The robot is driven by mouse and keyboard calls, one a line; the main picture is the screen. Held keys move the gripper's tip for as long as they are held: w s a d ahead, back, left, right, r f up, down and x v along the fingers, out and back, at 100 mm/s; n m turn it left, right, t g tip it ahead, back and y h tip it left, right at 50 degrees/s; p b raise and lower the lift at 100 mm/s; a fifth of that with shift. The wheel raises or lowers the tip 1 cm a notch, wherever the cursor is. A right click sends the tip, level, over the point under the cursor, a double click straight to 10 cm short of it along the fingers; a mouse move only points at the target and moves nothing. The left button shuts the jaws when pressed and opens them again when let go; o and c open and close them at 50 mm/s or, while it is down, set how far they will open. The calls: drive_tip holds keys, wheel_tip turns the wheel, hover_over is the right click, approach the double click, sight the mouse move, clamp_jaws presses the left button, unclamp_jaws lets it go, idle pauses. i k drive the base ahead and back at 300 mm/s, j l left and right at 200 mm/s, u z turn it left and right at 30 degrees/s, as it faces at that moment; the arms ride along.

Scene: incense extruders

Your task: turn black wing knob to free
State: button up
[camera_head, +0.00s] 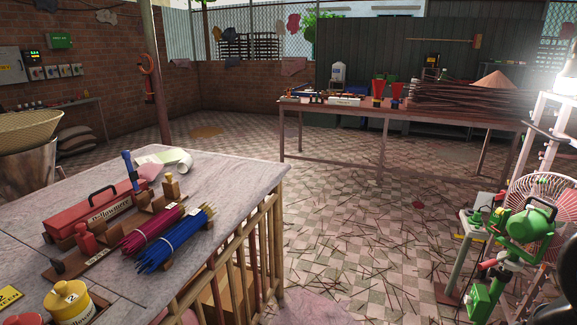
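I cannot make out a black wing knob for certain. A green machine (531,226) with a red part on its front stands at the lower right, its small parts too fine to read. A green box (485,299) sits low below it. My gripper is not recognisable in this view. A dark, curved shape cuts in at the lower right edge, and I cannot tell what it is.
A grey table (110,190) at the left holds a red toolbox (92,212), blue sticks (178,240), pink sticks (150,231) and a yellow-lidded pot (70,303). A long table (400,109) stands at the back. Loose sticks litter the tiled floor (360,220) between.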

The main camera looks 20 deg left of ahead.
sight(60, 268)
drive_tip(key=i+u, duration=0.15)
drive_tip(key=u, duration=0.25)
drive_tip(key=i+u, duration=0.1)
drive_tip(key=u, duration=0.3)
drive_tip(key=i+u, duration=0.15)
drive_tip(key=u, duration=0.25)
drive_tip(key=i+u, duration=0.15)
drive_tip(key=u, duration=0.25)
drive_tip(key=i+l+u, duration=0.1)
drive_tip(key=u, duration=0.3)
drive_tip(key=i+u, duration=0.2)
drive_tip(key=u, duration=0.25)
drive_tip(key=i+l+u, duration=0.2)
drive_tip(key=u, duration=0.3)
drive_tip(key=i+l+u, duration=0.15)
drive_tip(key=u, duration=0.3)
